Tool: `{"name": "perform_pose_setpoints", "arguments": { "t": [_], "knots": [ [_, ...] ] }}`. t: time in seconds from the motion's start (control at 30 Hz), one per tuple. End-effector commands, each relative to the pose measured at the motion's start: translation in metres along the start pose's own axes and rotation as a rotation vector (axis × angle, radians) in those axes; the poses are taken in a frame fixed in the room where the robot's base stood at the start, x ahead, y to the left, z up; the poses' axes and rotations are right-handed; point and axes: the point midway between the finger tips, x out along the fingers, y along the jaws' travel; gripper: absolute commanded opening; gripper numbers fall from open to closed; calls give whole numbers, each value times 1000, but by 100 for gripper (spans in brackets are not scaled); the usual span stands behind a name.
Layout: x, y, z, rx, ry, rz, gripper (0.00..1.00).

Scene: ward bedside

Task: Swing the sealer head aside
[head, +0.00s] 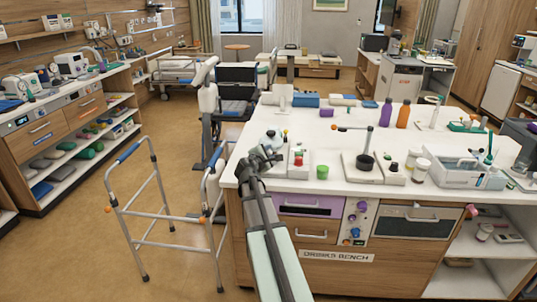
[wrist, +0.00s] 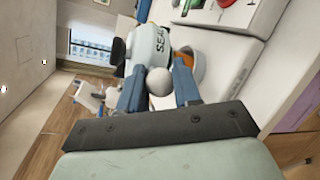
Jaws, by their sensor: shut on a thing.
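The sealer head (wrist: 150,45) is a pale, rounded body with dark lettering that begins "SEAL". In the wrist view it lies just beyond my gripper (wrist: 159,80). A pale round knob (wrist: 158,88) on its near side sits between my two blue fingers, and they are shut on it. A grey-rimmed cup with orange inside (wrist: 187,62) is beside the head, partly hidden by the head and my right finger. In the head view the sealer head (head: 270,138) is small, at the bench's left end, and my gripper (head: 264,152) partly covers it.
The white drinks bench (head: 330,130) holds bottles, jars and a tray farther right. A walking frame (head: 150,200) stands on the floor at left.

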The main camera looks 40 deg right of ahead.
Motion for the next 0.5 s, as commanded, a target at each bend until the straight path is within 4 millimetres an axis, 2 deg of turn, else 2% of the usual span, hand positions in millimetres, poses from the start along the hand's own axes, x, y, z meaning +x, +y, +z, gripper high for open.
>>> {"name": "perform_pose_setpoints", "arguments": {
  "t": [0.27, 0.5],
  "knots": [
    [-2, 6, -14, 14, -55, -40, 0],
    [-3, 26, -45, 48, -184, -121, 0]
  ]
}}
